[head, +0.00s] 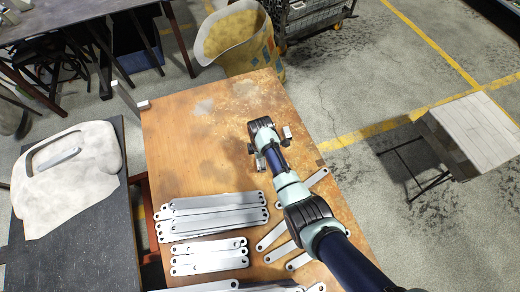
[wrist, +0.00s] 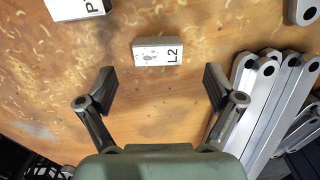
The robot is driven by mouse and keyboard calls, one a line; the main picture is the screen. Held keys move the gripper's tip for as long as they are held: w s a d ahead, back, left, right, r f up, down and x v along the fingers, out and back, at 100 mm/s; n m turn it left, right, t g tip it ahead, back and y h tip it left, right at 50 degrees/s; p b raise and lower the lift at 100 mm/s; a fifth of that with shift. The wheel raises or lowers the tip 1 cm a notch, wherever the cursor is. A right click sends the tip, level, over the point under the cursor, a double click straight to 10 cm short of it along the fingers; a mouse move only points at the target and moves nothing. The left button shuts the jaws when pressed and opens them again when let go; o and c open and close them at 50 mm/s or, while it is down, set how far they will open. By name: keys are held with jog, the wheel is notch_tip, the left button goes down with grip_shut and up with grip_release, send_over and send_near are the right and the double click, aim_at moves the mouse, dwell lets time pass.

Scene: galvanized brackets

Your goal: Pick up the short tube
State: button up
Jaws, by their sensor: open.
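My gripper (head: 260,163) is over the wooden table, its fingers small and partly hidden by my wrist in the head view. In the wrist view my gripper (wrist: 162,88) is open, with nothing between its fingers. A small pale block marked L2 (wrist: 158,52) lies on the table just beyond the fingertips, apart from them. I cannot make out a piece that is clearly the short tube. A short grey bar (head: 58,159) lies on a whitish piece on the dark side table, far left of my gripper; I cannot tell whether it is a tube.
Flat brackets with end holes lie stacked (head: 212,217) on the table (head: 185,140); shorter ones (head: 210,257) lie below. Brackets (wrist: 262,100) show right of the fingers. A block marked P (wrist: 75,8) lies at upper left. A yellowish bin (head: 240,42) stands behind.

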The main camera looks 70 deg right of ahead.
notch_tip(320, 180, down, 6)
jog(key=b, duration=0.4)
jog(key=shift+w+r, duration=0.1)
jog(key=shift+r, duration=0.3)
jog(key=c, duration=1.3)
jog(key=shift+o, duration=0.2)
jog(key=shift+r, duration=0.1)
notch_tip(320, 180, up, 20)
jog(key=p, duration=1.1)
